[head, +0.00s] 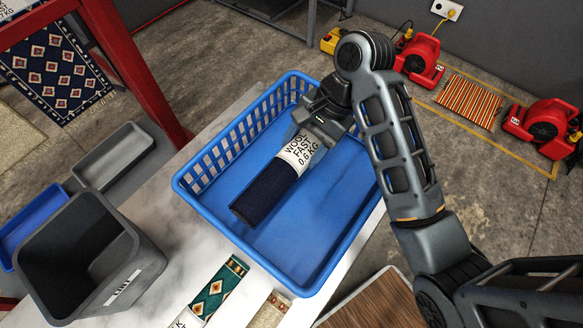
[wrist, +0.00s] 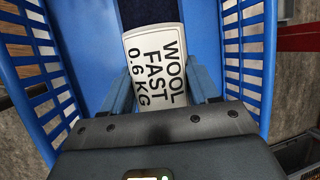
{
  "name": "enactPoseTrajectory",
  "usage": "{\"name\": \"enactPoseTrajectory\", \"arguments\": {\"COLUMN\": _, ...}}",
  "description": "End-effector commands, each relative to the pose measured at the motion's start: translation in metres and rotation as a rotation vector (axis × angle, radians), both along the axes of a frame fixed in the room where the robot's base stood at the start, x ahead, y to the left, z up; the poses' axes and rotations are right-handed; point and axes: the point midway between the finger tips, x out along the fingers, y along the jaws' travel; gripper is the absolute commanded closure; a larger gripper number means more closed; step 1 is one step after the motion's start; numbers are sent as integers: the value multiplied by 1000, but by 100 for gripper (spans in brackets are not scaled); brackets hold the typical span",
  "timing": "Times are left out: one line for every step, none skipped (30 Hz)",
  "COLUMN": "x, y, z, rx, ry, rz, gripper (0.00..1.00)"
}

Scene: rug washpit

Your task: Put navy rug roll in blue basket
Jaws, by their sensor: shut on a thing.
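The navy rug roll (head: 264,193) has a white label band reading "WOOL FAST 0.6 KG". My gripper (head: 315,133) is shut on the roll at its label end, inside the outline of the blue basket (head: 186,190). In the wrist view the label (wrist: 157,68) lies between the two fingers (wrist: 163,92), and the navy part (wrist: 148,12) runs away from me. The basket walls (wrist: 252,50) show on both sides. The roll is over the basket floor; I cannot tell whether it touches it. The roll's end under my gripper is hidden.
The basket stands on a pale marble-look table (head: 150,212). A green patterned roll (head: 220,288) and a beige roll (head: 270,311) lie in front of it. A dark grey bin (head: 135,262) stands left. A red post (head: 130,75) rises behind left.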

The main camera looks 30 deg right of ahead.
Motion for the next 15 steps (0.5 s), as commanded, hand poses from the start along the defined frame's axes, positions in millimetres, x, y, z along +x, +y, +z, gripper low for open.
{"name": "enactPoseTrajectory", "arguments": {"x": -2, "y": 2, "z": 0, "rx": 1, "ry": -1, "rz": 4, "gripper": 89}}
{"name": "enactPoseTrajectory", "arguments": {"x": -3, "y": 2, "z": 0, "rx": 1, "ry": -3, "rz": 4, "gripper": 89}}
{"name": "enactPoseTrajectory", "arguments": {"x": -4, "y": 2, "z": 0, "rx": 0, "ry": -2, "rz": 6, "gripper": 89}}
{"name": "enactPoseTrajectory", "arguments": {"x": -5, "y": 2, "z": -1, "rx": 1, "ry": -2, "rz": 6, "gripper": 89}}
{"name": "enactPoseTrajectory", "arguments": {"x": -5, "y": 2, "z": -1, "rx": 1, "ry": -2, "rz": 6, "gripper": 89}}
{"name": "enactPoseTrajectory", "arguments": {"x": -6, "y": 2, "z": -1, "rx": 0, "ry": -3, "rz": 7, "gripper": 89}}
{"name": "enactPoseTrajectory", "arguments": {"x": -7, "y": 2, "z": -1, "rx": 0, "ry": -3, "rz": 7, "gripper": 89}}
{"name": "enactPoseTrajectory", "arguments": {"x": -7, "y": 2, "z": -2, "rx": 0, "ry": -3, "rz": 7, "gripper": 89}}
{"name": "enactPoseTrajectory", "arguments": {"x": -8, "y": 2, "z": -2, "rx": 0, "ry": -3, "rz": 7, "gripper": 89}}
{"name": "enactPoseTrajectory", "arguments": {"x": -9, "y": 2, "z": -2, "rx": 0, "ry": -3, "rz": 7, "gripper": 89}}
{"name": "enactPoseTrajectory", "arguments": {"x": -9, "y": 2, "z": -2, "rx": 0, "ry": -2, "rz": 7, "gripper": 89}}
{"name": "enactPoseTrajectory", "arguments": {"x": -10, "y": 2, "z": -2, "rx": 0, "ry": -2, "rz": 7, "gripper": 89}}
{"name": "enactPoseTrajectory", "arguments": {"x": -10, "y": 2, "z": -3, "rx": 0, "ry": -2, "rz": 7, "gripper": 89}}
{"name": "enactPoseTrajectory", "arguments": {"x": -10, "y": 2, "z": -3, "rx": 0, "ry": -2, "rz": 7, "gripper": 89}}
{"name": "enactPoseTrajectory", "arguments": {"x": -11, "y": 2, "z": -4, "rx": 0, "ry": -2, "rz": 7, "gripper": 89}}
